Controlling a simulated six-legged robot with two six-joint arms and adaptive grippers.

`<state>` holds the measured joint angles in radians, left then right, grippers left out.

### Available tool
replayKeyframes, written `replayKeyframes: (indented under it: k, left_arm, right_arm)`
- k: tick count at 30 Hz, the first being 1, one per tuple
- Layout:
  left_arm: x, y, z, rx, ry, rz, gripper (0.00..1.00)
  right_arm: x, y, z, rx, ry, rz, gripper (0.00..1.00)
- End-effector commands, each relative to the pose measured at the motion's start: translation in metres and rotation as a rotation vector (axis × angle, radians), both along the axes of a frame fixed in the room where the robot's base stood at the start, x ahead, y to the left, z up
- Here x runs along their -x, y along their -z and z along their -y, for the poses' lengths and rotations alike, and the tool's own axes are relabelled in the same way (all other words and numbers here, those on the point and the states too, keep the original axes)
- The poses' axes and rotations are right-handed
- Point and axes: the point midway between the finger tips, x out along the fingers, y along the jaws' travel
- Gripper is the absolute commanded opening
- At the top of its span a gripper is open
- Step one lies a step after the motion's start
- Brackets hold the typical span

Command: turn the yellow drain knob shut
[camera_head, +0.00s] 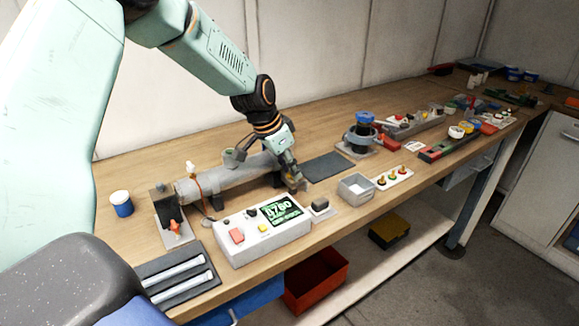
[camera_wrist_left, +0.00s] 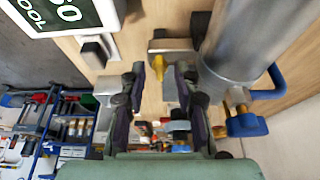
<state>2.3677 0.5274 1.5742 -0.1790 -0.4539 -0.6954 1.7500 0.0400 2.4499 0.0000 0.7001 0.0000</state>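The grey reactor cylinder (camera_head: 235,178) lies along the bench in the head view. It also fills the upper right of the left wrist view (camera_wrist_left: 240,38). My left gripper (camera_head: 296,184) is low at its right end, and its fingers hide much of that end. In the wrist view my left gripper (camera_wrist_left: 160,84) has its fingers apart, with a metal fitting (camera_wrist_left: 170,50) beyond them. A small yellow piece (camera_wrist_left: 144,128) shows between the fingers; I cannot tell whether it is the drain knob. I cannot make out the knob in the head view. My right gripper is not in view.
A control box (camera_head: 262,230) with a green display stands in front of the cylinder, with a small switch box (camera_head: 320,208) beside it. A dark mat (camera_head: 325,166) is bare.

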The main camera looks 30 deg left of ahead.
Motion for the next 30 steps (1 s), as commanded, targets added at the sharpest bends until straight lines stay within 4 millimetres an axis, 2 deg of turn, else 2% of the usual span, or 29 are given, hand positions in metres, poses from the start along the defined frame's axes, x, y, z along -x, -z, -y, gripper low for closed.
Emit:
replayKeyframes:
  k: [5, 8, 21, 25, 30]
  left_arm:
    - [0.001, -0.002, 0.0, 0.001, -0.001, 0.001, 0.31]
    - [0.003, -0.01, -0.001, 0.003, -0.001, 0.002, 0.31]
    - [0.031, -0.084, -0.014, 0.003, -0.001, 0.005, 0.31]
    - [0.037, -0.1, -0.016, 0.002, -0.001, 0.004, 0.31]
    - [0.042, -0.11, -0.018, 0.001, 0.0, 0.001, 0.31]
  right_arm:
    - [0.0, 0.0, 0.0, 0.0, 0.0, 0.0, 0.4]
    - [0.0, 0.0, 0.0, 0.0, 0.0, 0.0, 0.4]
    - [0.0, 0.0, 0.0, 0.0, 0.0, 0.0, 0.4]
    - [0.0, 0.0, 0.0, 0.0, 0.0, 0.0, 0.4]
    - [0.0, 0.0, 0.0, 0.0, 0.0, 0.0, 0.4]
